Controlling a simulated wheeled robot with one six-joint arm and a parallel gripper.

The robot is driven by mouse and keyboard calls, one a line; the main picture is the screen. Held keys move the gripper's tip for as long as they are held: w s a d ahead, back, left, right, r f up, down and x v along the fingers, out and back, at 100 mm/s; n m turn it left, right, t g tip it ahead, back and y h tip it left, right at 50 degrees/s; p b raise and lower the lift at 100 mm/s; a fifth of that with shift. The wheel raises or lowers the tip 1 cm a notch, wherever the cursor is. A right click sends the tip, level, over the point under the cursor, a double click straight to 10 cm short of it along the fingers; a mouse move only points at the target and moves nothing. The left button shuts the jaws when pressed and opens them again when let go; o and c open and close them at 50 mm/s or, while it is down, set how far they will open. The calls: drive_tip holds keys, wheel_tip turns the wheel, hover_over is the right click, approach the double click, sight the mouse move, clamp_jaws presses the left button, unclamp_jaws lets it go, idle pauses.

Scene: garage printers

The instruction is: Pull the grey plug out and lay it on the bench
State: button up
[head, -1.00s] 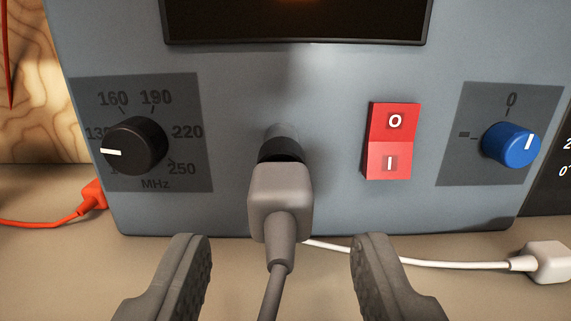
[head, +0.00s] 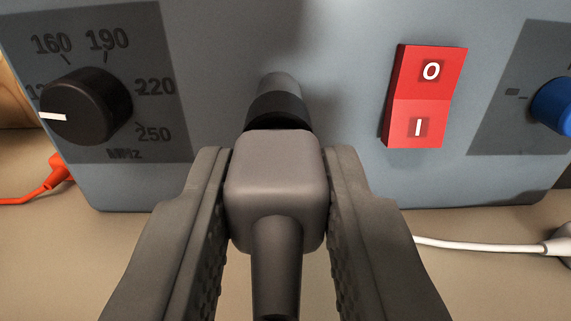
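The grey plug (head: 275,180) is a rounded block with a thick grey cord running down toward me. It sits in the dark round socket (head: 277,108) on the front of the blue-grey machine. My gripper (head: 279,190) has one finger on each side of the plug. Both fingers appear to touch its sides, so the gripper is shut on it. The lower cord runs out of the bottom of the picture between the fingers. The beige bench (head: 60,260) lies below the machine.
On the panel (head: 340,150) are a black dial (head: 88,106) at left, a red switch (head: 426,97) at right and a blue knob (head: 553,107) at the right edge. An orange plug (head: 62,172) and a white cable (head: 480,245) lie low at the sides. Bench shows bare at lower left.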

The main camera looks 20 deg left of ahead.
sight(245, 229)
clamp_jaws()
drive_tip(key=shift+v, duration=2.6)
drive_tip(key=shift+s+a+r+g, duration=0.15)
drive_tip(key=shift+a+g, duration=0.15)
drive_tip(key=s+a+r+g+h, duration=0.1)
drive_tip(key=s+a+r+g, duration=0.2)
drive_tip(key=s+g, duration=0.2)
drive_tip(key=s, duration=0.2)
drive_tip(key=shift+s+n+g, duration=0.4)
drive_tip(key=shift+a+f, duration=0.1)
